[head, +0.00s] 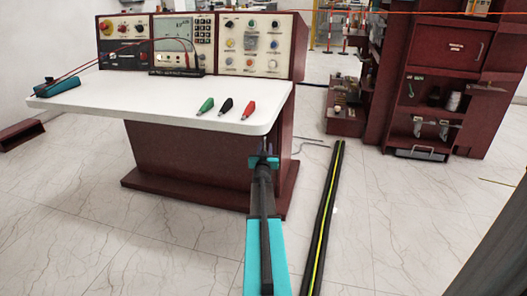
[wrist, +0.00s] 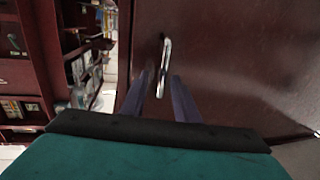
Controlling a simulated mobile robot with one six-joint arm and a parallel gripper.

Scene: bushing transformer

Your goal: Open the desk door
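The dark red desk (head: 195,165) has a white top (head: 160,97) and stands left of centre in the head view. My gripper (head: 264,160) is at the desk's right end, just below the top's corner. In the wrist view a dark red desk door panel (wrist: 235,50) fills the right side. Its metal handle (wrist: 164,65) is a narrow upright bar near the panel's left edge. My gripper (wrist: 160,98) is open, with its two fingers apart on either side of the handle's lower end. I cannot tell whether they touch it. In the head view my arm hides the handle.
Red, black and green clips (head: 226,106) lie on the desk top, with instrument panels (head: 265,42) behind. A dark red shelf cabinet (head: 430,75) stands at the right. A dark floor strip with a yellow line (head: 324,215) runs right of my arm.

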